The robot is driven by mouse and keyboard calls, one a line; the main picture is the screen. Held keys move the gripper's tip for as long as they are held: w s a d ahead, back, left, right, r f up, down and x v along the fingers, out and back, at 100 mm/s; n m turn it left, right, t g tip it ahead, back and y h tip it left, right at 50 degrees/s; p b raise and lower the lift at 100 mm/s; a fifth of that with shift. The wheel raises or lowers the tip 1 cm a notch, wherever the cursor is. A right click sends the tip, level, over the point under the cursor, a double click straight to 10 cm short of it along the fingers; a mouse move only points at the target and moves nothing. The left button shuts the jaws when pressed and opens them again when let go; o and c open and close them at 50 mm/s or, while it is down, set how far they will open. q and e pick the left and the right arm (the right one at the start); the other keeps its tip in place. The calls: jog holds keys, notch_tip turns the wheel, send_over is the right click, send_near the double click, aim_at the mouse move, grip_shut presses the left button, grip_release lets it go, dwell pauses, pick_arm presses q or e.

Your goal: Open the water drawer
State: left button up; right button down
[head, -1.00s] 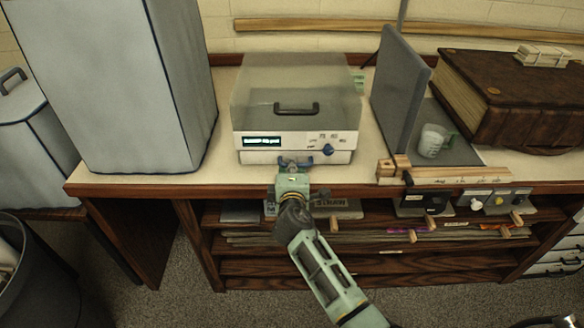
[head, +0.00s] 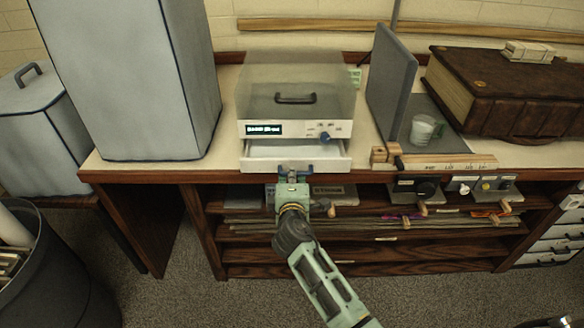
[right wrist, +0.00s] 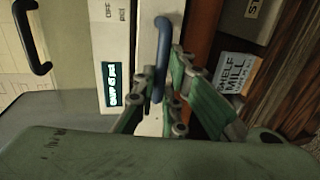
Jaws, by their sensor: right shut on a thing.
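The white water drawer (head: 262,165) juts out of the bottom of the grey-lidded machine (head: 252,95) on the bench. Its light interior shows from above as a narrow strip. My right gripper (head: 296,173) is shut on the drawer's blue handle at the front panel. In the right wrist view the blue handle (right wrist: 161,38) runs between my green right fingers (right wrist: 164,78), which partly hide it. My left gripper is not in view.
A tall grey box (head: 130,80) stands left, a grey upright panel (head: 389,85) right. Shelves (head: 350,254) lie below the bench edge.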

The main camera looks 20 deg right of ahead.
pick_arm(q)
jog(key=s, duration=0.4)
pick_arm(e)
jog(key=v, duration=0.4)
jog(key=shift+s+a+f+p, duration=0.1)
jog(key=shift+s+f+p, duration=0.15)
jog(key=shift+f+p, duration=0.05)
jog(key=c, duration=2.2)
grip_release()
jog(key=o, duration=0.4)
jog(key=shift+c, duration=0.2)
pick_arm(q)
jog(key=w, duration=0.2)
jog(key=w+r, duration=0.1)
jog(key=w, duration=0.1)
pick_arm(e)
jog(key=v, duration=1.2)
jog(key=shift+a+f, duration=0.1)
jog(key=shift+f, duration=0.05)
